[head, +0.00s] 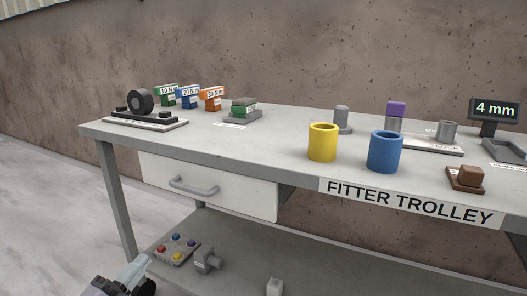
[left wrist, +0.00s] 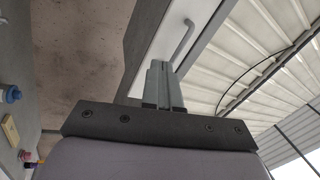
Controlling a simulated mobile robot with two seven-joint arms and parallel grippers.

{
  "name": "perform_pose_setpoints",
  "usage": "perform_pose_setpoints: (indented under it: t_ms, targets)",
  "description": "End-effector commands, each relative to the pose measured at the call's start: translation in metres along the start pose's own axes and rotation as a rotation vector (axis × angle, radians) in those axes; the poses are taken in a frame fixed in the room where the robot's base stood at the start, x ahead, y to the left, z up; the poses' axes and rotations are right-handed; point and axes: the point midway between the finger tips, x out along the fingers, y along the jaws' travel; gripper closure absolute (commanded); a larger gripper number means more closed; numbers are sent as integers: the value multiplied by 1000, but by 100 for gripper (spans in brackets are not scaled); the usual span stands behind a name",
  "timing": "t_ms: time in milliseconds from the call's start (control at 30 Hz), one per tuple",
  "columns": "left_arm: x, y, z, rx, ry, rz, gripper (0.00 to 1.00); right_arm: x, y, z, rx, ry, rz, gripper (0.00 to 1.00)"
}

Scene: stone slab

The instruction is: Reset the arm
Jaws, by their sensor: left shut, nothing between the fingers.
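My left gripper (head: 136,268) is at the bottom left of the head view, low in front of the trolley and apart from the drawer and the worktop. In the left wrist view its two fingers (left wrist: 161,84) are together, shut with nothing between them. My right gripper is not in view.
The fitter trolley (head: 270,140) carries a yellow cup (head: 322,142), a blue cup (head: 385,152), several small boxes and a display (head: 494,110). Its drawer (head: 208,185) is under the top, with a handle (head: 193,187). The lower shelf holds a plate with coloured knobs (head: 176,249) and a grey part (head: 208,260). Floor at left is clear.

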Motion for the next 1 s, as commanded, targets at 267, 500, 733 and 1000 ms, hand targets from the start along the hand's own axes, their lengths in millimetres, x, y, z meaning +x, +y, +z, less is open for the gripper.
perform_pose_setpoints:
  t_ms: [267, 500, 733, 1000]
  targets:
    - [-70, 95, -98, -751, -293, 276, 100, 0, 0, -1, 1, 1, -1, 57]
    - [-128, 121, -171, -1256, -562, 441, 100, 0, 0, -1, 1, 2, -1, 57]
    - [-135, 92, -184, -1323, -654, 463, 100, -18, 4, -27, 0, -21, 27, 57]
    - [-136, 52, -182, -1291, -716, 453, 100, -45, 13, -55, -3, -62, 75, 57]
